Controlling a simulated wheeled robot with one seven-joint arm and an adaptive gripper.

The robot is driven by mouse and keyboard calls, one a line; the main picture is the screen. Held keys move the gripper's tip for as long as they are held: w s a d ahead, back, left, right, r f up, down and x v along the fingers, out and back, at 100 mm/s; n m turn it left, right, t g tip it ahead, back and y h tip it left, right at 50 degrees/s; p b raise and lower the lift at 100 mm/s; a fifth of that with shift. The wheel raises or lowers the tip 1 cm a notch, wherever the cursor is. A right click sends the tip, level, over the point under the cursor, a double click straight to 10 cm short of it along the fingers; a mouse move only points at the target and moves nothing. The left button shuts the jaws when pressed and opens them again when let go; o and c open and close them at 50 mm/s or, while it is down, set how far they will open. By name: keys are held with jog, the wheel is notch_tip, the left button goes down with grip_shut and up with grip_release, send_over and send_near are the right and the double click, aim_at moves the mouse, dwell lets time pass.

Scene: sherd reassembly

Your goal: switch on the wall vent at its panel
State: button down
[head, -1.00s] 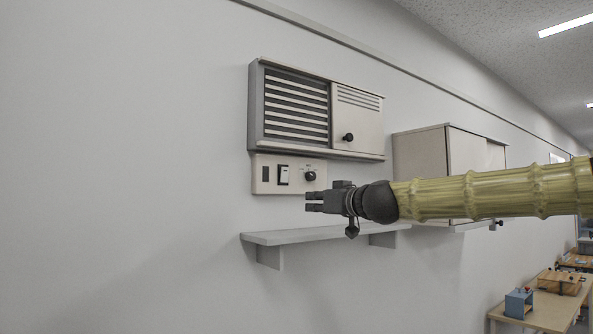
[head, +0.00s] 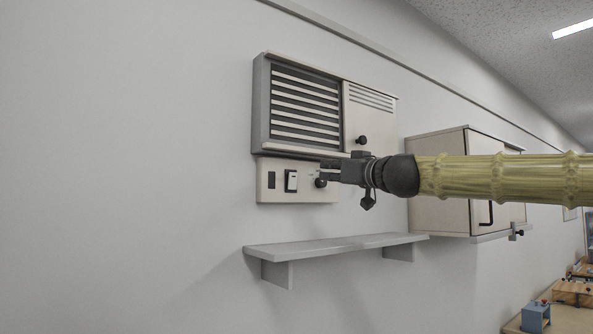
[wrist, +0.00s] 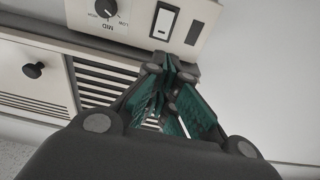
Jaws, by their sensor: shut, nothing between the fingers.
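The wall vent (head: 304,105) is a beige unit with grey slats and a black knob on its right part. Its panel (head: 270,194) sits just below it, with a dark rectangle at left, a white rocker switch (head: 291,181) in a black frame, and a black dial (head: 321,183). In the wrist view the rocker switch (wrist: 163,22) and the dial (wrist: 106,8), with marks around it, show at the top. My gripper (head: 323,168) is shut and empty, pointing left, in front of the panel's right part beside the dial in the picture. I cannot tell whether it touches anything.
A grey shelf (head: 330,246) juts from the wall below the panel. A beige cabinet (head: 440,185) with a dark handle hangs to the right. A bench with a blue box (head: 536,317) stands at lower right. The wall at left is bare.

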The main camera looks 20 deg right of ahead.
jog(key=p, duration=0.4)
send_near(293, 181)
jog(key=w+a+r, duration=0.2)
jog(key=w+r, duration=0.1)
jog(key=r, duration=0.2)
jog(key=shift+f+p+x, duration=0.2)
jog(key=shift+p+x, duration=0.2)
jog(key=shift+x, duration=1)
jog(key=shift+a, duration=0.1)
